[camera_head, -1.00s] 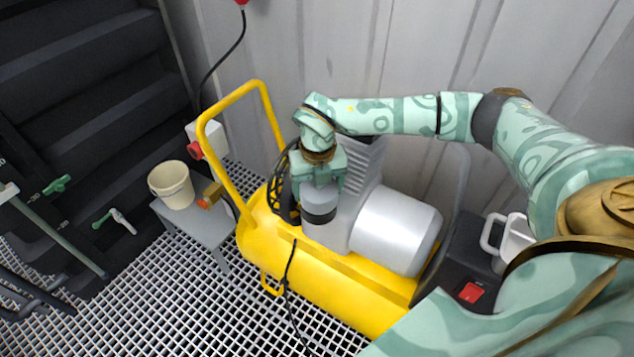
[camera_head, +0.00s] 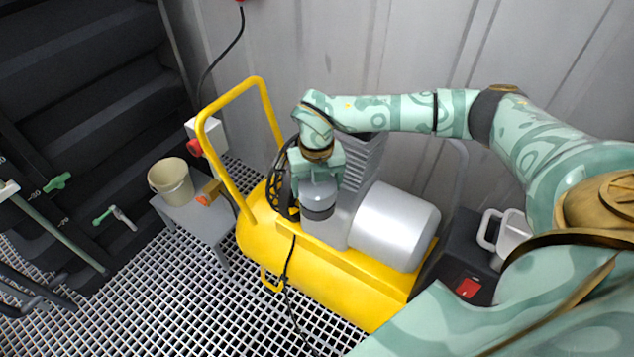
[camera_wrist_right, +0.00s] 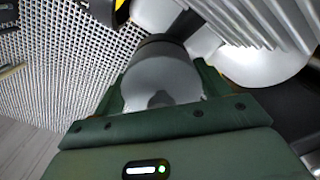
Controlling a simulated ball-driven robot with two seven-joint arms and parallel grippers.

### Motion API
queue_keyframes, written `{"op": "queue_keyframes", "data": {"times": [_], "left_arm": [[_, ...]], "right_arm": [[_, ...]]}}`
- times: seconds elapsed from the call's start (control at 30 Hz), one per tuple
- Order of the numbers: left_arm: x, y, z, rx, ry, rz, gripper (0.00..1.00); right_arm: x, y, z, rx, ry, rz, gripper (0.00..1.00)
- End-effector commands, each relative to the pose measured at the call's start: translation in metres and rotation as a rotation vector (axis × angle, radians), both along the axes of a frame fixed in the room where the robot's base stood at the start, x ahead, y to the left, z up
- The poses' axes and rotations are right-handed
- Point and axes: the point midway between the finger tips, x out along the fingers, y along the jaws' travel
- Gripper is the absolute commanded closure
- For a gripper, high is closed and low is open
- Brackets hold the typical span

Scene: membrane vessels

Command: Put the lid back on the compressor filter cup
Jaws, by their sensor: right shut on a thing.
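The grey filter lid (camera_head: 318,194) is held by my right gripper (camera_head: 318,178), whose fingers are shut on its sides. In the right wrist view the lid (camera_wrist_right: 158,78) sits between the two green fingers and hides most of what is below it. The filter cup (camera_head: 319,214) shows as a dark band directly under the lid, in front of the compressor's grey body. Lid and cup look lined up and upright; I cannot tell whether the lid is fully seated. My left gripper is out of view.
The yellow compressor tank (camera_head: 320,280) has a yellow handle (camera_head: 258,82) at left and a silver motor (camera_head: 395,226) right of the cup. A beige bucket (camera_head: 173,182) stands on a grey stool (camera_head: 205,222). A white jug (camera_head: 511,237) is at right. A black cable hangs in front.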

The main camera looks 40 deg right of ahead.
Motion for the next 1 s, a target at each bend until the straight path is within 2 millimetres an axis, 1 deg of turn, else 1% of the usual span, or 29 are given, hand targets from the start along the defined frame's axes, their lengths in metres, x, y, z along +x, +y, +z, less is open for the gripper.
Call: {"op": "queue_keyframes", "data": {"times": [0.33, 0.7, 1.0], "left_arm": [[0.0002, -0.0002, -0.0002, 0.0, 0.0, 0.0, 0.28], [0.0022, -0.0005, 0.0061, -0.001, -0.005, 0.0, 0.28], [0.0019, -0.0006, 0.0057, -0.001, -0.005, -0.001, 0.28]], "right_arm": [[-0.0001, 0.0002, -0.0004, 0.0, 0.0, 0.0, 0.47], [-0.0005, 0.0005, 0.0006, 0.0, 0.0, 0.001, 0.47], [-0.0003, 0.0002, -0.0005, 0.0, 0.001, 0.001, 0.47]]}}
